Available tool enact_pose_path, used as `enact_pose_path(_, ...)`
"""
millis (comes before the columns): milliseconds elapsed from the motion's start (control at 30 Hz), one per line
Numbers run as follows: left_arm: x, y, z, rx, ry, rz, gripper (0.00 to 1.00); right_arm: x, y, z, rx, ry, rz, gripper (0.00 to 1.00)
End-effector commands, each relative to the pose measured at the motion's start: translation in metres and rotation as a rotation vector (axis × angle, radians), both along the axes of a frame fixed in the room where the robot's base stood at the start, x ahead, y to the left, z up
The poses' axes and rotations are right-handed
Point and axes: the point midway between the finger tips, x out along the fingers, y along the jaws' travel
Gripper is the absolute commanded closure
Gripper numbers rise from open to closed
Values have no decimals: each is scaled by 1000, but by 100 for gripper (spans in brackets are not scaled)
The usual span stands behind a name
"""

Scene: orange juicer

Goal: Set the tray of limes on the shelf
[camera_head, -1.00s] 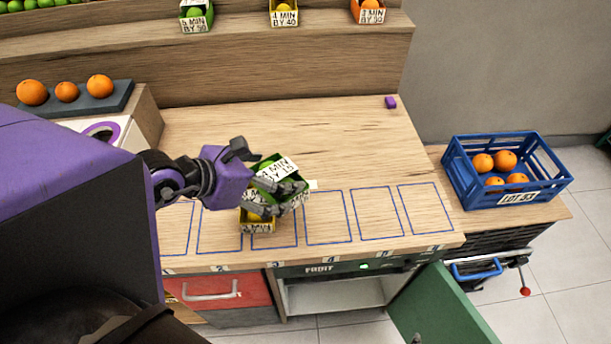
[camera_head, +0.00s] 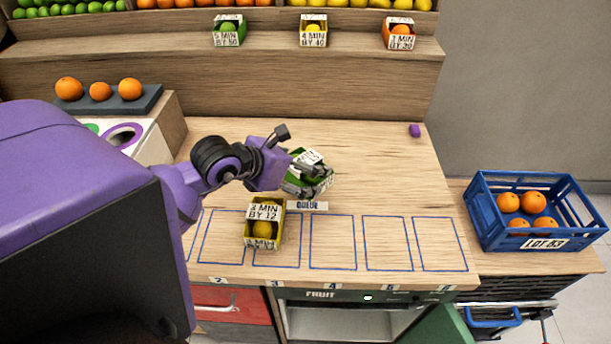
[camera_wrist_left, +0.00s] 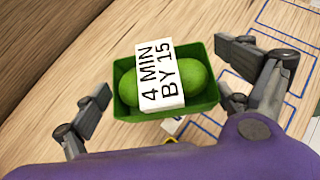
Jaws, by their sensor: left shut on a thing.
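The green tray of limes (camera_head: 296,186) has a white label; in the left wrist view the tray (camera_wrist_left: 203,57) holds two limes (camera_wrist_left: 190,77) and its label reads "4 MIN BY 15". My left gripper (camera_head: 303,162) is shut on this tray, behind the marked slots; its fingers partly hide the tray in the head view. In the left wrist view the gripper (camera_wrist_left: 165,85) has one finger on each side of it. The wooden shelf (camera_head: 270,46) runs across the back, above the counter. My right gripper is not in view.
Small green (camera_head: 229,33), yellow (camera_head: 313,33) and orange (camera_head: 400,36) trays stand on the shelf. A yellow tray (camera_head: 279,225) stands at the outlined slots. A blue crate of oranges (camera_head: 483,231) is at right.

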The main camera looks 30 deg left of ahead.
Motion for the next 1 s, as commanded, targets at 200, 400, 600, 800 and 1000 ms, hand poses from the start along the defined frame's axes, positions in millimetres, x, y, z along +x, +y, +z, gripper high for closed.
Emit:
enact_pose_path(200, 23, 7, -31, -1, 1, 0, 43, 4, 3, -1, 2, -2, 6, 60)
enact_pose_path(400, 31, 10, -41, -1, 1, 1, 43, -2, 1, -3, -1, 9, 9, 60)
enact_pose_path(600, 31, 10, -70, -3, 3, 0, 43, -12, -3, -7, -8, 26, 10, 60)
enact_pose_path(800, 31, 10, -72, -1, 1, -2, 43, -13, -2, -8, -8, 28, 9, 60)
enact_pose_path(1000, 31, 10, -76, -1, 2, -1, 43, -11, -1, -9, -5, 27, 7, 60)
